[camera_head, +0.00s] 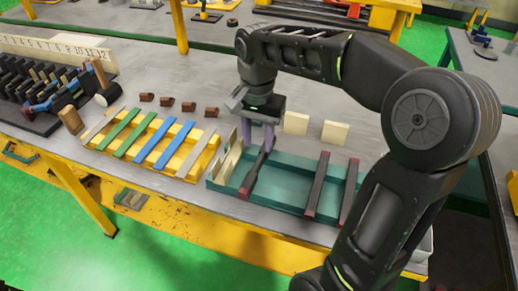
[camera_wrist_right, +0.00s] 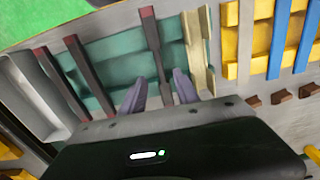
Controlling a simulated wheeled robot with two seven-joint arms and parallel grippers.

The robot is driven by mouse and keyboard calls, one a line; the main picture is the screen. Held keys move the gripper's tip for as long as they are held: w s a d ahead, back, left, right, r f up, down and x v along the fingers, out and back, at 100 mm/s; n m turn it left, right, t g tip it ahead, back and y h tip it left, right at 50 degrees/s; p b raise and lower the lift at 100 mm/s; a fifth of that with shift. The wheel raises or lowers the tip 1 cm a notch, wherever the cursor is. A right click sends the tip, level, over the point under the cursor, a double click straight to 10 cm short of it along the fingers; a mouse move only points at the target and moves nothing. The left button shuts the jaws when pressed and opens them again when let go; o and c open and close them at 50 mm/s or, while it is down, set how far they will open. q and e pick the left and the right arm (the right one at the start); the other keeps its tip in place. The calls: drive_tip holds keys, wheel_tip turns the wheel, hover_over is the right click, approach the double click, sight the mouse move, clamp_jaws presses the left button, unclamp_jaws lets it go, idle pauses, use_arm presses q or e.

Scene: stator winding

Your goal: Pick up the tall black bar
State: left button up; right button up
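Three black bars with dark red ends lie across a green tray (camera_head: 285,196). The leftmost black bar (camera_head: 254,177) is under my right gripper (camera_head: 258,137); the middle black bar (camera_head: 317,187) and right black bar (camera_head: 349,191) lie apart from it. In the wrist view, my right gripper (camera_wrist_right: 158,93) is open, its two fingers on either side of the nearest black bar (camera_wrist_right: 156,48), with gaps visible. The other bars (camera_wrist_right: 92,75) are left of the fingers there. The bar's far end is partly hidden by the gripper. My left gripper is not in view.
A cream block (camera_head: 229,157) stands at the tray's left end, close to the gripper. A yellow rack (camera_head: 150,160) with green, blue and tan strips is to the left. Brown blocks (camera_head: 167,102) and cream blocks (camera_head: 296,123) lie behind.

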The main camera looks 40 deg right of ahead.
sight(258, 162)
drive_tip(key=shift+w+d, duration=0.15)
drive_tip(key=shift+w, duration=0.05)
drive_tip(key=shift+s+a+r, duration=0.1)
drive_tip(key=shift+s+a, duration=0.1)
drive_tip(key=shift+s, duration=0.05)
drive_tip(key=shift+w+d+f, duration=0.1)
drive_tip(key=shift+f, duration=1.25)
drive_tip(key=shift+f+p, duration=0.6)
drive_tip(key=shift+f, duration=2.05)
clamp_jaws()
